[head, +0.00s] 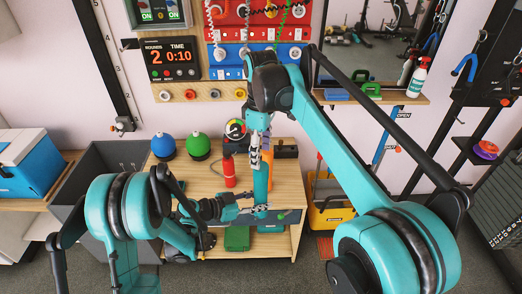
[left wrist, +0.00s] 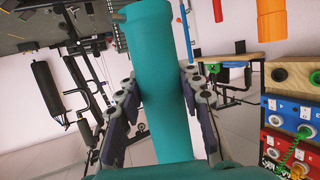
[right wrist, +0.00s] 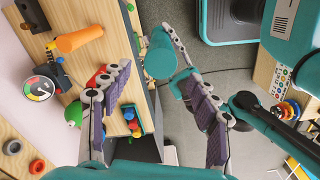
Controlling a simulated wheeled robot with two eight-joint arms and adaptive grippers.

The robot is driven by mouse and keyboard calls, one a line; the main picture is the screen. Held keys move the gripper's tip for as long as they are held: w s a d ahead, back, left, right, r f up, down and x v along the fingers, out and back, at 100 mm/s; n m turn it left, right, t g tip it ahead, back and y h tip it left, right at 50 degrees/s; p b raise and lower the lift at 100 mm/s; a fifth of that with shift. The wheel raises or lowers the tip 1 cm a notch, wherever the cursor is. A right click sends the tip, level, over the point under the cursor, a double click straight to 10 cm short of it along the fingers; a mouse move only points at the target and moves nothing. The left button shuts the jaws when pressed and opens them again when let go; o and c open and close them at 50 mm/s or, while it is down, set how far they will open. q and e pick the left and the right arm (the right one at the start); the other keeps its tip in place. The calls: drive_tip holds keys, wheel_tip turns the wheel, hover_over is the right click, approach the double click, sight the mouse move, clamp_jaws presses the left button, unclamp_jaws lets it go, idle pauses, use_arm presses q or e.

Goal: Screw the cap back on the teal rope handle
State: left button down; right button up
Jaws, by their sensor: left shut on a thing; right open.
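The teal rope handle (head: 261,182) stands upright above the front of the wooden bench. My left gripper (head: 262,210) is shut on its lower part; in the left wrist view the smooth handle (left wrist: 158,60) runs between the two fingers. My right gripper (head: 257,148) is above the handle's upper end, fingers pointing down. In the right wrist view the round teal end (right wrist: 160,62) shows between its spread fingers, nearer the right-hand finger. I cannot tell whether that end is the cap or the handle itself, and no separate cap is clear.
A red cylinder (head: 229,172) and an orange cylinder (head: 267,150) stand on the bench (head: 290,185) close behind the handle. Blue (head: 164,146) and green (head: 197,146) balls sit at its back left. A dark grey bin (head: 110,160) is left, a yellow bin (head: 330,215) right.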

sight(261, 170)
wheel_tip(261, 170, down, 8)
drive_tip(key=shift+r, duration=0.2)
idle(0.3)
drive_tip(key=c, duration=1.2)
drive_tip(key=m, duration=0.5)
drive_tip(key=shift+c, duration=0.2)
drive_tip(key=m, duration=0.7)
drive_tip(key=o, duration=1.3)
